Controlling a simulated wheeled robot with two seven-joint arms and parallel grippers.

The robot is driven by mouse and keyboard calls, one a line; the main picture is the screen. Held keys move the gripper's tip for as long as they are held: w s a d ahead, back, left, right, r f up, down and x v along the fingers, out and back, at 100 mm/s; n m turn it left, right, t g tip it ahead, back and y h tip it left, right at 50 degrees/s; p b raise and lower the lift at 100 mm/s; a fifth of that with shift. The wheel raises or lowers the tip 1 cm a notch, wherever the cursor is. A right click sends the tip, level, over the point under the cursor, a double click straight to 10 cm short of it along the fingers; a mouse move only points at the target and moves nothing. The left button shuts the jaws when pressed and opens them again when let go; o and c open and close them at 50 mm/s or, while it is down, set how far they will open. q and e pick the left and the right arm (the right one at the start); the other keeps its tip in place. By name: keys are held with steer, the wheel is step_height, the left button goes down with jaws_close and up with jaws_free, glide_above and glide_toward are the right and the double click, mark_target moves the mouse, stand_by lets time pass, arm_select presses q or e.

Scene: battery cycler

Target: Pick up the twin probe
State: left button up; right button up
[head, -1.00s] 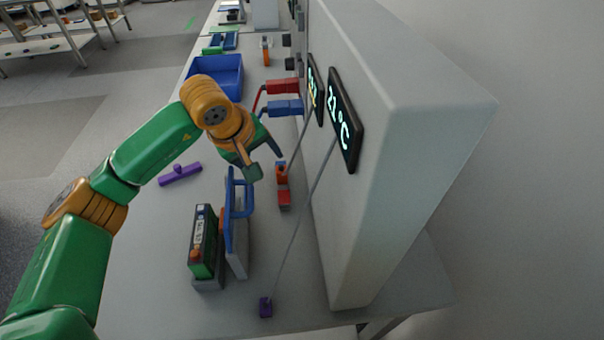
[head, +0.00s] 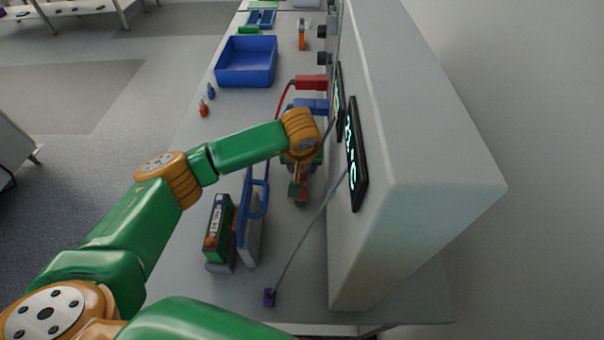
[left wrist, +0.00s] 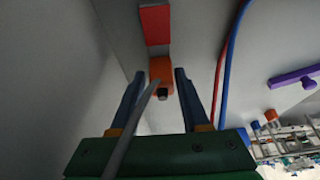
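Two corded blocks are in view, and I cannot tell for certain which is the twin probe. An orange block (left wrist: 161,76) with a dark tip and a grey cable sits at the end of a red piece (left wrist: 155,25) in the left wrist view. My left gripper (left wrist: 160,72) is open, with one blue finger on each side of the orange block. In the head view my left gripper (head: 299,185) hides most of that block. The other corded block, a small purple one (head: 269,297), lies at the near end of the bench.
The tall grey cycler cabinet (head: 420,170) with its displays stands close on the right. A blue-handled plate (head: 249,235) and a green battery (head: 219,225) stand left of the gripper. A blue bin (head: 246,65) is farther back. A purple bar (left wrist: 294,77) lies aside.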

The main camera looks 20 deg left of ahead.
arm_select(q)
steer(key=shift+s+a+r, duration=0.1)
steer(key=shift+s+a, duration=0.05)
jaws_close()
steer(key=shift+r, duration=0.3)
steer(key=s+a+r+b, duration=0.5)
steer(key=a+r, duration=0.7)
steer(key=a, duration=0.1)
steer(key=shift+r+b, duration=0.25)
steer(key=shift+b, duration=0.05)
